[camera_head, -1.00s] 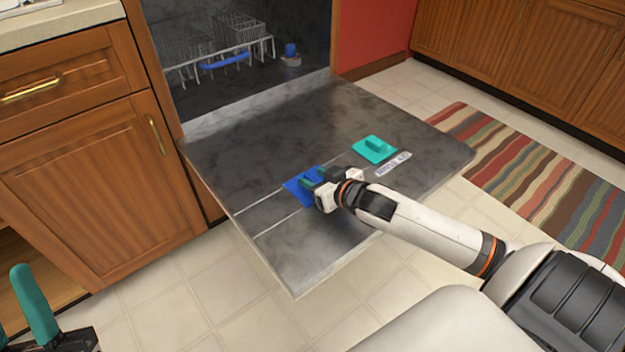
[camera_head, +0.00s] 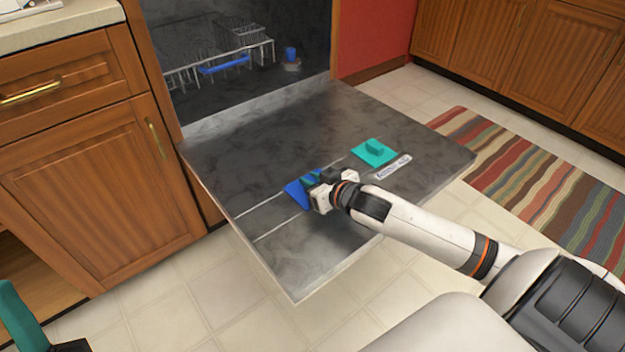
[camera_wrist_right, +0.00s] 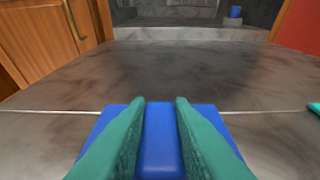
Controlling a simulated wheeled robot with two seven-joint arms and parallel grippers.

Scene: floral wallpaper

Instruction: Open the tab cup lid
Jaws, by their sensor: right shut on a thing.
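A flat blue lid (camera_head: 296,192) with a raised blue tab lies on the open dishwasher door. It also shows in the right wrist view (camera_wrist_right: 219,126), where the tab (camera_wrist_right: 160,140) stands between my two teal fingers. My right gripper (camera_head: 313,181) is shut on this tab, low over the door. In the head view, the gripper hides part of the lid. My left gripper (camera_head: 22,318) shows only partly at the bottom left corner, with one teal finger in sight, far from the lid.
The dishwasher door (camera_head: 250,150) lies open and flat. A teal lid with a tab (camera_head: 374,153) and a white label (camera_head: 394,167) lie beyond my right gripper. A rack (camera_head: 225,60) stands inside the dishwasher. Wooden cabinets (camera_head: 90,180) flank the door's left side.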

